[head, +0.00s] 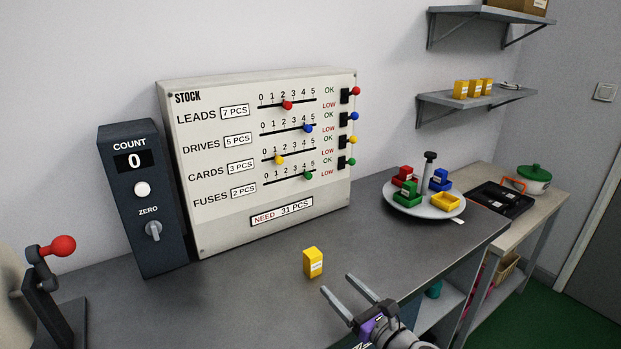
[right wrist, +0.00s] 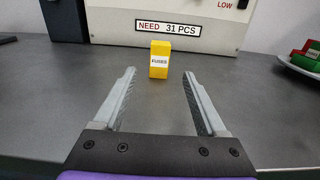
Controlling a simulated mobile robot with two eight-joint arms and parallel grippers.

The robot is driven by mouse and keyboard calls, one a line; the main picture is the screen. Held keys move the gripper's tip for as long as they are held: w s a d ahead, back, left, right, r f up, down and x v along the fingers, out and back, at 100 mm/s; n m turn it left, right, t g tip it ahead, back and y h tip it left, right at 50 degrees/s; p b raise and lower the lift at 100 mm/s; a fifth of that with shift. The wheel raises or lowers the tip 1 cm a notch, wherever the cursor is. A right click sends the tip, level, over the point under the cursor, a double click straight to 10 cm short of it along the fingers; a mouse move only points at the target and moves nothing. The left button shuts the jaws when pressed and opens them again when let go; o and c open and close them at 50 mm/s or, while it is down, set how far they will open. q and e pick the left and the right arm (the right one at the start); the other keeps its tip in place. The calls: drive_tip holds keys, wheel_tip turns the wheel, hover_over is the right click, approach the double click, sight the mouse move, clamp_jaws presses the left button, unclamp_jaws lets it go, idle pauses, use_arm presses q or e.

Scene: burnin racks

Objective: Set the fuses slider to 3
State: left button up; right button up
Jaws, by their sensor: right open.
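The stock panel (head: 225,230) stands at the back of the grey bench, with four rows of sliders. The fuses slider is the lowest row, and its green knob (head: 308,175) sits near the 4 mark. Its row is marked FUSES with a 2 PCS label (head: 243,191). My right gripper (head: 348,286) is open and empty over the front of the bench, below and in front of the panel, away from the knob. The right wrist view shows its two fingers (right wrist: 157,90) spread apart. My left gripper is not in view.
A small yellow FUSES box (head: 313,262) stands on the bench between my right gripper and the panel. The red, blue and yellow slider knobs are above the green one. Toggle switches line the panel's right edge. A counter box (head: 150,255) stands left; a round tray (head: 399,208) stands right.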

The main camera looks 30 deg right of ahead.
drive_tip(key=shift+w+d+r, duration=0.1)
drive_tip(key=shift+w+r, duration=0.15)
drive_tip(key=shift+c, duration=1.1)
drive_tip(key=w+d+r+m+p, duration=0.1)
drive_tip(key=w+d+r+p, duration=0.4)
drive_tip(key=w+r, duration=0.4)
drive_tip(key=m+p, duration=0.1)
drive_tip(key=p, duration=0.1)
approach(310, 177)
drive_tip(key=shift+h, duration=0.4)
drive_tip(key=w, duration=0.9)
drive_tip(key=shift+w+a, duration=0.1)
drive_tip(key=shift+a, duration=0.3)
clamp_jaws()
drive_tip(key=shift+p, duration=0.3)
